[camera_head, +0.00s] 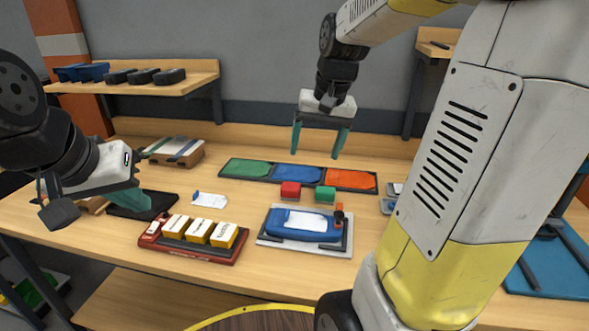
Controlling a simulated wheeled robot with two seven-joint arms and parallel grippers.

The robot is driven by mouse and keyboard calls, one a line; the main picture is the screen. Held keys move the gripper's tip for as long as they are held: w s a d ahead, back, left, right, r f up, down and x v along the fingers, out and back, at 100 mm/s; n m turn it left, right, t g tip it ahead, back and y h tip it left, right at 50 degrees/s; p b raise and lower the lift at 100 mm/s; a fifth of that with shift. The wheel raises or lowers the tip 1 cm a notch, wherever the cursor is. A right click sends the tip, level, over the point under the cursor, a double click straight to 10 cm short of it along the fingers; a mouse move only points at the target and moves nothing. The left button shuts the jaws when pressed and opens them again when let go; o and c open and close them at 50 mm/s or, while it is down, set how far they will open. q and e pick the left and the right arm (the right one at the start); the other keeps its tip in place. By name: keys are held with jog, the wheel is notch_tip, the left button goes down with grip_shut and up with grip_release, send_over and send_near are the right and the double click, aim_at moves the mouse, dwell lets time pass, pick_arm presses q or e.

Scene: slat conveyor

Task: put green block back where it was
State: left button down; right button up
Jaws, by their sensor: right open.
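The green block (325,196) sits on the table just in front of a dark tray (271,180) with green (246,168), blue (297,173) and orange (347,178) sections. It stands near the border of the blue and orange sections. A red block (291,191) stands close to its left. I cannot tell whether either block touches the tray's edge. My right gripper (320,144) hangs above and behind the tray, fingers apart and pointing down, with nothing between them. My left gripper (146,203) is low at the left over a dark pad; its fingers overlap, so its opening is unclear.
A red tray with yellow-and-white boxes (198,249) and a pale tray with a blue case (276,241) lie in front. A white card (209,200) lies left of centre. A cardboard box (175,151) stands at the back left.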

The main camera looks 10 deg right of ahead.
jog(key=s+a+n+t, duration=0.1)
jog(key=s+a, duration=0.2)
jog(key=s, duration=0.4)
jog(key=s+a+r+n+t+y, duration=0.1)
jog(key=s+a+n+t, duration=0.1)
jog(key=s, duration=0.5)
jog(key=shift+s+a+r, duration=0.15)
jog(key=shift+a+r, duration=0.15)
jog(key=shift+a, duration=0.35)
jog(key=shift+c, duration=0.5)
